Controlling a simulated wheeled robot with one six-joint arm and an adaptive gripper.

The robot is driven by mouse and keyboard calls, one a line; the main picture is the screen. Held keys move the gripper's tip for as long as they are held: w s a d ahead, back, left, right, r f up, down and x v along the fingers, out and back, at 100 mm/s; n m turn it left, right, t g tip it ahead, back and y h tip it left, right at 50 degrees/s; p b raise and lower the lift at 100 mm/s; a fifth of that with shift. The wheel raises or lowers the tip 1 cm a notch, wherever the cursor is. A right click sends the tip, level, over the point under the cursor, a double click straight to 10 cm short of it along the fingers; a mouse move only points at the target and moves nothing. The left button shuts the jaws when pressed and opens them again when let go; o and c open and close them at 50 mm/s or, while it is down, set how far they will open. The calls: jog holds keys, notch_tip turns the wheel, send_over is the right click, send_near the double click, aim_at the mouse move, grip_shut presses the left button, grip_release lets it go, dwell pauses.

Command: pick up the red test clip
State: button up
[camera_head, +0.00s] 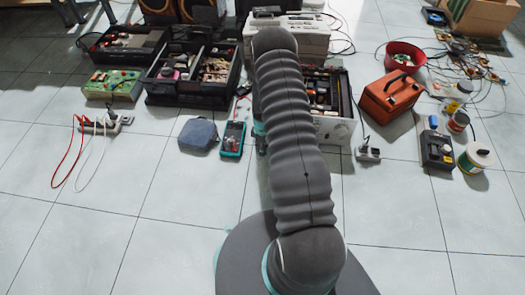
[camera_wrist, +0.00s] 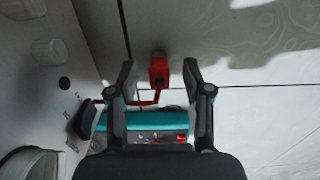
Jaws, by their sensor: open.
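The red test clip (camera_wrist: 159,71) shows in the wrist view as a small red block with a dark tip, on the pale floor. A thin red lead runs from it down to the left. My gripper (camera_wrist: 159,75) is open, with one dark finger left of the clip and one right, and visible gaps on both sides. Whether the fingers are level with the clip in depth I cannot tell. The teal multimeter (camera_wrist: 148,124) lies below the clip in the wrist view, partly hidden by my gripper. In the head view my arm hides the gripper, and I cannot make out the clip.
The multimeter (camera_head: 232,139) and a blue-grey pouch (camera_head: 198,134) lie left of my arm. An open black toolbox (camera_head: 190,90) stands behind them. A white instrument case (camera_head: 335,128) and an orange case (camera_head: 390,97) stand right. The front floor is clear.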

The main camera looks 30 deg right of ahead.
jog(key=shift+f, duration=0.35)
grip_shut()
jog(key=shift+r, duration=0.5)
jog(key=r, duration=0.2)
jog(key=r+p, duration=0.1)
jog(key=shift+d+r, duration=0.2)
jog(key=shift+r, duration=0.2)
jog(key=s+d+r+p, duration=0.1)
jog(key=s+d+r, duration=0.55)
jog(key=d, duration=0.25)
notch_tip(320, 180, up, 7)
jog(key=p, duration=0.3)
dwell(0.6)
jog(key=shift+f, duration=0.1)
